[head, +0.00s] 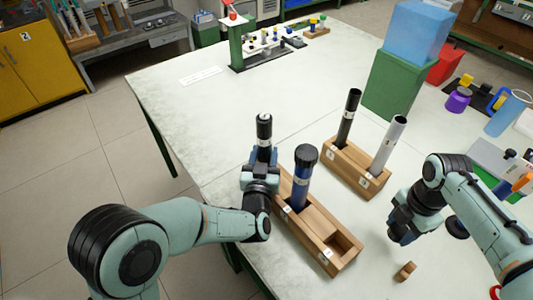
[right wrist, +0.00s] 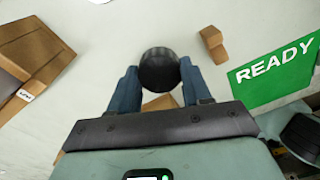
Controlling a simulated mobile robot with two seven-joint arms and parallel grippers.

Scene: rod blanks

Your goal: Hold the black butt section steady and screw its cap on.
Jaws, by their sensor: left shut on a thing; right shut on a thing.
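The black butt section (head: 264,132) stands upright with a pale band and a light spot at its open-looking top. My left gripper (head: 262,170) is shut around it low down and hides its lower end, so I cannot tell if it sits in the wooden rack. A round black cap (right wrist: 159,70) is between the fingers of my right gripper (right wrist: 158,85), which is shut on it. In the head view my right gripper (head: 402,232) points down above the table, right of the rack and well apart from the butt section; the cap cannot be made out there.
The near wooden rack (head: 335,262) holds a blue section with a black top (head: 304,170). A second rack (head: 345,172) holds a black rod (head: 348,118) and a grey rod (head: 388,145). A small wooden block (head: 405,271) lies on the table. A green READY sign (right wrist: 275,75) lies nearby.

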